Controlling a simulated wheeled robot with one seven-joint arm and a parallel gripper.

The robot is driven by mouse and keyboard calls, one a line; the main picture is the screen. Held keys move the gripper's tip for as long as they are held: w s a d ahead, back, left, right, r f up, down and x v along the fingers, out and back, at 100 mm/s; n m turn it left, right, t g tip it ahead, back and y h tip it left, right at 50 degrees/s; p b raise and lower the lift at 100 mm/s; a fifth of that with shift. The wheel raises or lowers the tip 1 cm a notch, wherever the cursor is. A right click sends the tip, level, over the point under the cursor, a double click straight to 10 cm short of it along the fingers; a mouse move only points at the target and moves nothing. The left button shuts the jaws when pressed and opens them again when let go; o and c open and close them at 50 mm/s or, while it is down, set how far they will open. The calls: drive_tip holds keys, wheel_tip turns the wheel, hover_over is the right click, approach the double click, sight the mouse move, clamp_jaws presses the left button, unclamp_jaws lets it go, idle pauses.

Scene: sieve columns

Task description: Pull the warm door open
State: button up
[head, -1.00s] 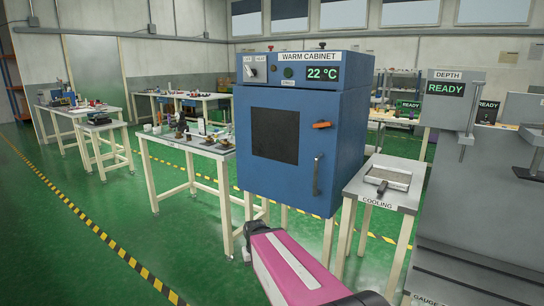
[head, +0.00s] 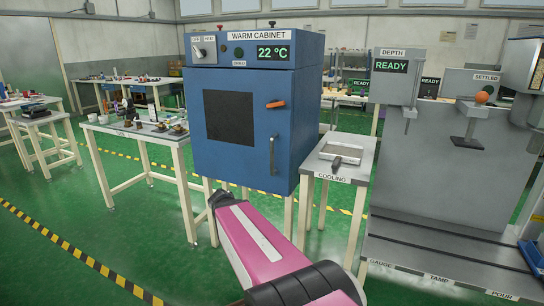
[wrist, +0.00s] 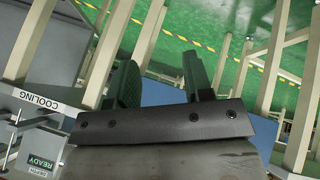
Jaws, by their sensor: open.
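The blue warm cabinet (head: 210,166) stands on a pale frame at the centre of the head view, its display reading 22 °C. Its door is shut, with a dark square window (head: 229,118). An orange latch (head: 275,103) lies about level at the door's right side, above a dark vertical handle (head: 273,155). My pink arm is in front of and below the cabinet, and the gripper itself is not clear there. In the wrist view my gripper (wrist: 160,82) is open, with nothing seen between the fingers except a blue surface behind, perhaps the cabinet.
Right of the cabinet is the cooling table (head: 361,169) with a metal tray (head: 340,154). Further right stands a grey machine bench (head: 450,180) labelled gauge, tamp and pour. Left is a bench (head: 103,127) with small items. Green floor is open at the left front.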

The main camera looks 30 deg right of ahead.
drive_tip(key=w+d+r+m+t+h, duration=0.2)
drive_tip(key=w+d+r+m+h, duration=0.25)
drive_tip(key=d+r, duration=0.35)
drive_tip(key=m+t+h, duration=0.2)
drive_tip(key=t+h, duration=0.2)
drive_tip(key=h, duration=0.1)
approach(271, 158)
drive_tip(key=x, duration=1.2)
drive_tip(key=shift+w+d+r, duration=0.1)
drive_tip(key=shift+w+d, duration=0.15)
drive_tip(key=shift+a, duration=0.1)
clamp_jaws()
